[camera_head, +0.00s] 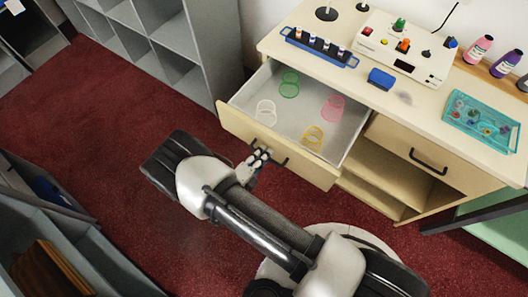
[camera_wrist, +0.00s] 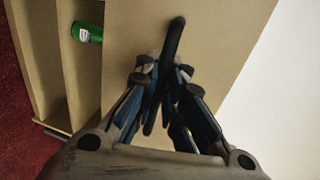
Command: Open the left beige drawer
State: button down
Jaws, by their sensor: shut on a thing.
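The left beige drawer (camera_head: 237,127) is pulled well out from the counter in the head view, and its inside shows. In it lie a white ring (camera_head: 266,113), a green ring (camera_head: 289,84), a pink ring (camera_head: 332,109) and a yellow ring (camera_head: 312,138). My gripper (camera_head: 260,156) is at the drawer's front, shut on its black handle (camera_head: 283,161). In the wrist view the fingers (camera_wrist: 160,100) close around the dark handle bar (camera_wrist: 175,38) against the beige front (camera_wrist: 222,50). The fingers hide part of the handle.
A closed beige drawer (camera_head: 445,170) with a black handle is to the right, above open shelves (camera_head: 372,185). The counter top (camera_head: 460,82) holds a control box (camera_head: 395,65), a teal tray (camera_head: 452,128) and bottles. Grey shelving (camera_head: 190,75) stands left; red carpet (camera_head: 90,110) lies clear.

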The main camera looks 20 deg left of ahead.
jog(key=c, duration=2)
grip_release()
jog(key=shift+o, duration=0.2)
jog(key=v, duration=1.2)
